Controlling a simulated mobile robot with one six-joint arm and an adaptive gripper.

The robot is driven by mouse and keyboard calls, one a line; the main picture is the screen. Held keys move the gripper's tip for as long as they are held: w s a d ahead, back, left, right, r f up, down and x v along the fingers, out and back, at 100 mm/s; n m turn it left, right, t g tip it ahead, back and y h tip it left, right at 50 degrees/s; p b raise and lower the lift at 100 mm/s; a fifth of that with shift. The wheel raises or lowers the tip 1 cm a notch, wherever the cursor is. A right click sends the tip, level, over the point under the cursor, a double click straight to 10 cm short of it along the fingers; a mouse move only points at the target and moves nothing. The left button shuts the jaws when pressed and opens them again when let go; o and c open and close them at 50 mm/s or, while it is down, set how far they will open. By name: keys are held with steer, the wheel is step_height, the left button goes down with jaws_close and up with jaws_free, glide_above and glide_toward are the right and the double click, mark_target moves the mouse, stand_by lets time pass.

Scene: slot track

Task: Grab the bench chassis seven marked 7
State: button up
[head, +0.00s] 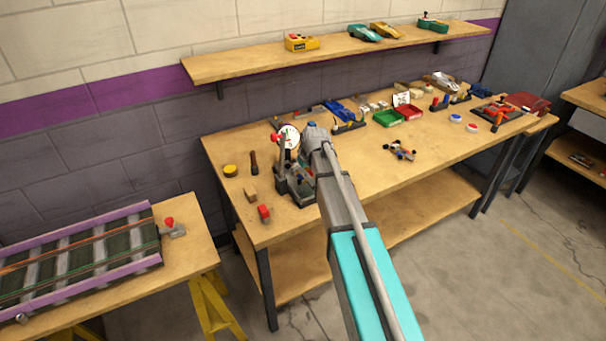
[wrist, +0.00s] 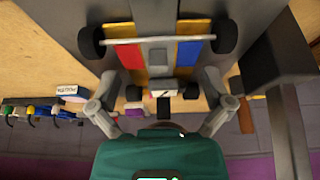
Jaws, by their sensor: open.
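In the wrist view a small wheeled chassis (wrist: 160,54) with yellow, red and blue stripes lies on a dark grey fixture (wrist: 62,14). Its large black wheels are toward the top and its small wheels toward my gripper. A small white label (wrist: 164,92) with a dark mark is on its near end; I cannot read the mark surely. My gripper (wrist: 161,86) is open, with one finger on each side of the chassis's near end. I cannot tell whether the fingers touch it.
In the head view a dial gauge (head: 287,137) stands by the grey fixture on the bench (head: 345,185). Another small wheeled chassis (head: 400,151) lies to the right. Trays and tools line the back.

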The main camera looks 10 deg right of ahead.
mark_target(303, 172)
stand_by(0.5)
steer(key=c, duration=1)
steer(key=shift+c, duration=0.2)
steer(key=shift+r, duration=0.15)
step_height(303, 172, up, 18)
steer(key=p, duration=1.8)
